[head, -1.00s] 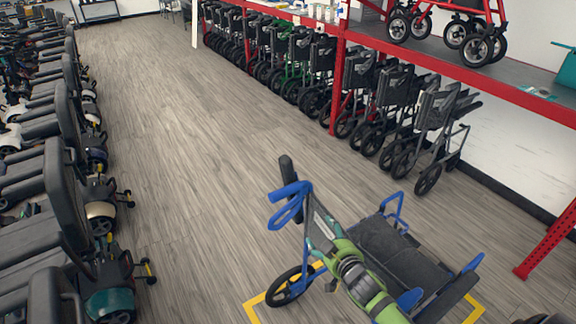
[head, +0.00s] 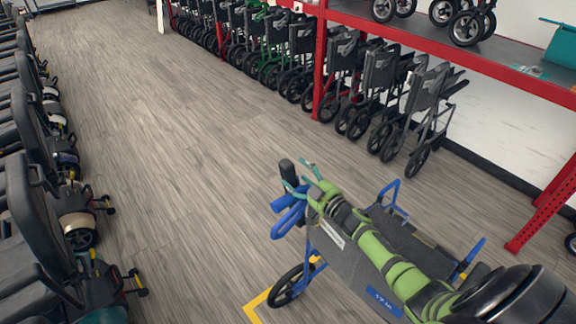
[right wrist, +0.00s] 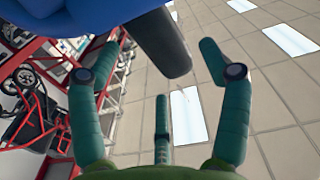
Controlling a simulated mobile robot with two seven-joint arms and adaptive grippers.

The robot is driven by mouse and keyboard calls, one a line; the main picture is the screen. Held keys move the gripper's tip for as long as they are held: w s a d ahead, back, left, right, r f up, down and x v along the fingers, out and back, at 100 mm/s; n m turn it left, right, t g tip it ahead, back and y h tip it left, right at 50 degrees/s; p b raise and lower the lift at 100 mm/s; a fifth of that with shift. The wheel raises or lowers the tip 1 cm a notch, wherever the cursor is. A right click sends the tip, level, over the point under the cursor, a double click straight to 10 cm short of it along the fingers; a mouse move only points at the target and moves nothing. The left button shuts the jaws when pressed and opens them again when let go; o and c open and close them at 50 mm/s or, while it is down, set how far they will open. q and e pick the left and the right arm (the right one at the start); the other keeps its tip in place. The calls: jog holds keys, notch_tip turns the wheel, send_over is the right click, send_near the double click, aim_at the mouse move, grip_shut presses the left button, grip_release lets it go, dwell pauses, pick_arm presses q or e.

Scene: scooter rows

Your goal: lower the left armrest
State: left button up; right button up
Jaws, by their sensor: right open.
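A blue-framed wheelchair with a dark seat (head: 425,243) stands on the floor at lower right in the head view. At its left end a blue tube loop (head: 287,221) and a dark padded end (head: 287,171) stick up; these look like the raised left armrest, though the arm hides part of the chair. My right gripper (head: 303,177), teal-fingered on a green arm, is open at the dark end. In the right wrist view the dark end (right wrist: 166,42) and a blue part (right wrist: 70,12) lie beyond and between the open fingers (right wrist: 160,62); contact is unclear. My left gripper is out of view.
Yellow floor tape (head: 257,305) edges the wheelchair's spot. Mobility scooters (head: 40,195) line the left side. Folded wheelchairs (head: 420,100) stand under a red-framed shelf (head: 470,62) at the back right. The wooden floor (head: 170,160) between is clear.

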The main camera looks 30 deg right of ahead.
aim_at(295, 173)
jog(key=w, duration=0.3)
jog(key=shift+w+a+f, duration=0.1)
jog(key=shift+w+a, duration=0.25)
jog(key=shift+w, duration=0.45)
grip_shut()
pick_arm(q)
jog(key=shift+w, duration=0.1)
